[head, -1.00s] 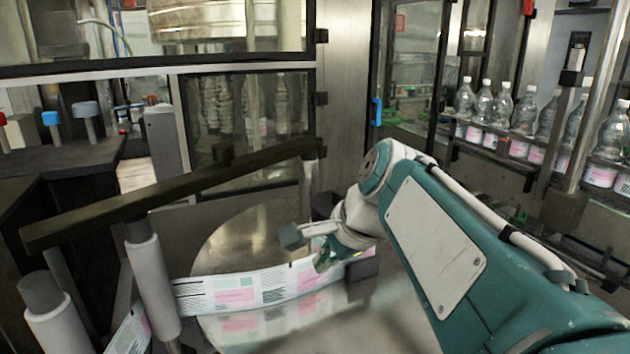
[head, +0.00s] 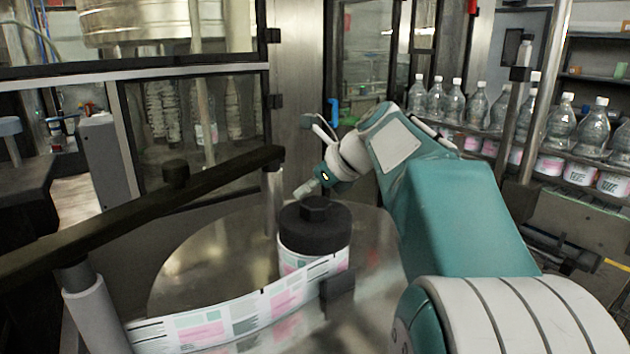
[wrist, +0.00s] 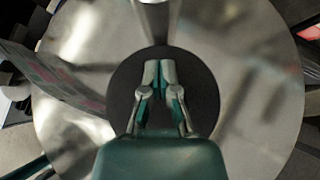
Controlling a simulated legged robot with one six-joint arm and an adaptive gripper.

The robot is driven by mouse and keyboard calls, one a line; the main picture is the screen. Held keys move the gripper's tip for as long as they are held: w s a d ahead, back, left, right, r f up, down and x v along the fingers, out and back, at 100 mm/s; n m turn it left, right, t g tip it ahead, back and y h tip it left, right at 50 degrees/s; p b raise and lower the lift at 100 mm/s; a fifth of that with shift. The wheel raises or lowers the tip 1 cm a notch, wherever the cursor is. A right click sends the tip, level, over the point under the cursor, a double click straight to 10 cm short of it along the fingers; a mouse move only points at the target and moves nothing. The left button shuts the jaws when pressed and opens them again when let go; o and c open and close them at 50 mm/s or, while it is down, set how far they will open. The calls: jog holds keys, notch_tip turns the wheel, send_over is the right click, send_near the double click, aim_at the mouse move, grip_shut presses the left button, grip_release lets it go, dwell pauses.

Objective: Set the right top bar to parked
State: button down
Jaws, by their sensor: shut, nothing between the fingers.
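A long dark top bar (head: 125,208) runs in the head view from the left edge to a metal post behind the reel. A light post (head: 95,310) stands under its left part. I cannot tell from these frames whether this is the right bar. My gripper (head: 303,188) is just above and behind the black-capped label roll (head: 315,238), apart from the bar. In the wrist view my gripper (wrist: 159,75) has its fingers together, with nothing between them, over a dark round disc (wrist: 205,95).
A round steel plate (head: 190,260) lies under the roll. A printed label strip (head: 230,315) runs from the roll to the lower left. Glass-panelled doors (head: 205,120) stand behind. Several bottles (head: 455,103) line a rail at the right.

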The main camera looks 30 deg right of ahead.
aim_at(282, 205)
jog(key=shift+x, duration=1.9)
jog(key=shift+w, duration=0.1)
